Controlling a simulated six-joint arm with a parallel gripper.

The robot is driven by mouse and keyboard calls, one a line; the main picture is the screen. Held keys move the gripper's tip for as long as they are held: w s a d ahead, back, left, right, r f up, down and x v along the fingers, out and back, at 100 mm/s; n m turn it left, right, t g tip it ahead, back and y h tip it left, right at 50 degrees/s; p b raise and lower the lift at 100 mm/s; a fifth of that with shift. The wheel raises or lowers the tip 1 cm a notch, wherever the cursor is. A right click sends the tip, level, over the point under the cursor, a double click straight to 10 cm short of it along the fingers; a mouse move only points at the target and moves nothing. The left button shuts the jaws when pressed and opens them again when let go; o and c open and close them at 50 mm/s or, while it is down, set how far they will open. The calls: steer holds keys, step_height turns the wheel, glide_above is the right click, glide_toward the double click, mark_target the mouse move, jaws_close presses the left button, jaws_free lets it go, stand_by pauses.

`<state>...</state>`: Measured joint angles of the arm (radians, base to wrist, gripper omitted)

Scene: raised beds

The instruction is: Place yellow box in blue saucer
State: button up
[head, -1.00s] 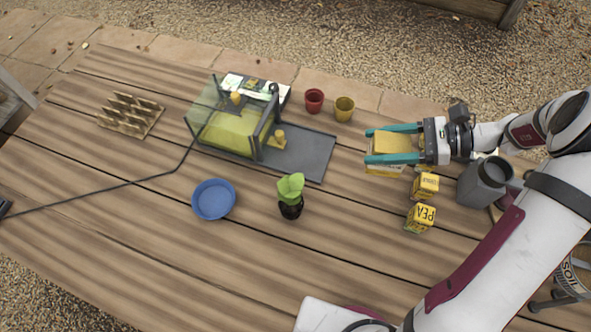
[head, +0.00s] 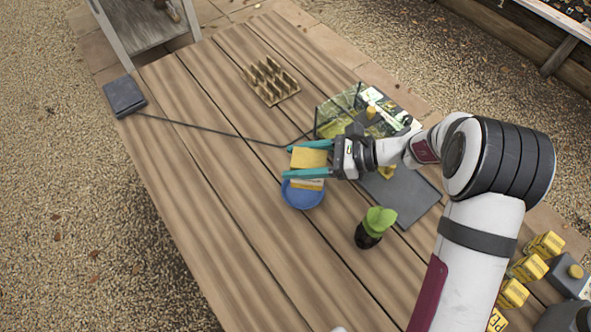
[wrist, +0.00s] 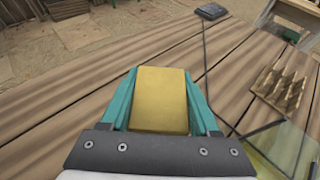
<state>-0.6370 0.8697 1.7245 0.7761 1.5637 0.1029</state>
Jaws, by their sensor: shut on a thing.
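The yellow box (head: 309,158) is held between the teal fingers of my gripper (head: 308,161). In the wrist view the yellow box (wrist: 160,98) fills the space between both fingers. The blue saucer (head: 303,195) is on the wooden table, just below the gripper in the head view. The box's lower edge overlaps the saucer's far side there; I cannot tell how high the box is above it. The wrist view does not show the saucer.
A potted seedling (head: 376,226) stands right of the saucer. A clear-covered propagator (head: 340,118) and dark tray (head: 405,196) are behind and right. A wooden dibber board (head: 271,82) is at the back. Several yellow boxes (head: 528,268) stand at right.

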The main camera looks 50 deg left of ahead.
steer(key=f, duration=0.4)
steer(key=shift+s+a, duration=0.3)
steer(key=shift+a, duration=0.1)
steer(key=shift+f, duration=0.35)
steer(key=shift+f, duration=0.6)
steer(key=o, duration=1.5)
steer(key=shift+c, duration=0.2)
